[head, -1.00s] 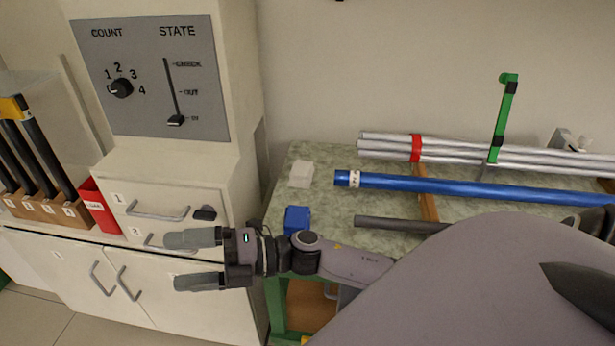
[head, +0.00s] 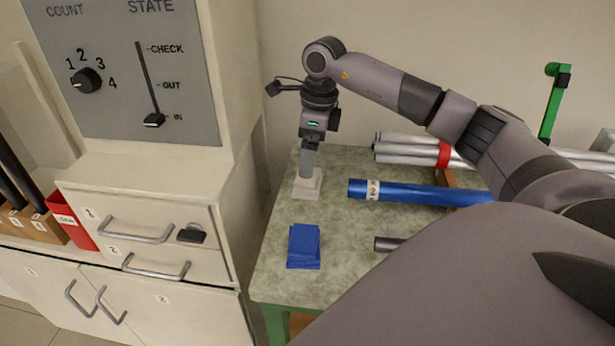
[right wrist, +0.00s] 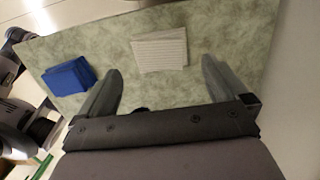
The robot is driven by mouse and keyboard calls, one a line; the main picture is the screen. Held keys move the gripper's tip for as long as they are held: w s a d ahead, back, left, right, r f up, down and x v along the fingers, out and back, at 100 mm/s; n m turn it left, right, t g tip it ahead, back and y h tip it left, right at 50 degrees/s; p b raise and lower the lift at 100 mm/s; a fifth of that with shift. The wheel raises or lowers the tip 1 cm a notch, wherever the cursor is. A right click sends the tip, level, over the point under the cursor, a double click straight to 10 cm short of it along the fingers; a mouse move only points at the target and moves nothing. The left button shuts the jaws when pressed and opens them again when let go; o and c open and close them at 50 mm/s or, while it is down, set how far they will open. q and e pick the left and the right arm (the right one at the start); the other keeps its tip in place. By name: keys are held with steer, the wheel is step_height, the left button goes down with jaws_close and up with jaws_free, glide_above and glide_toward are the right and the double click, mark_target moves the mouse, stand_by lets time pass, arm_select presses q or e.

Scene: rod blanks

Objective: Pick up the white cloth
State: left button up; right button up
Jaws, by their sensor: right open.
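The white cloth (head: 307,189) is a small folded pad lying on the green mottled table top near the wall. My right gripper (head: 308,165) points down over it in the head view, and its fingers hide part of the cloth. In the right wrist view the white cloth (right wrist: 160,50) lies flat, a little beyond the fingertips. There the right gripper (right wrist: 160,88) is open with nothing between its fingers. Contact with the cloth is not visible. My left gripper is in neither view.
A folded blue cloth (head: 304,246) lies nearer on the table (head: 290,285). A blue rod (head: 410,192), silver rods (head: 405,150) and a dark rod (head: 385,244) lie to the right. A white cabinet (head: 140,190) with a control panel (head: 125,75) stands at left.

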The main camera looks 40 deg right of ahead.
mark_target(308, 181)
step_height(308, 181, down, 6)
steer(key=shift+w+a+f, duration=0.1)
steer(key=shift+w+f, duration=0.05)
steer(key=shift+f, duration=0.1)
steer(key=shift+c, duration=0.3)
steer(key=c, duration=0.6)
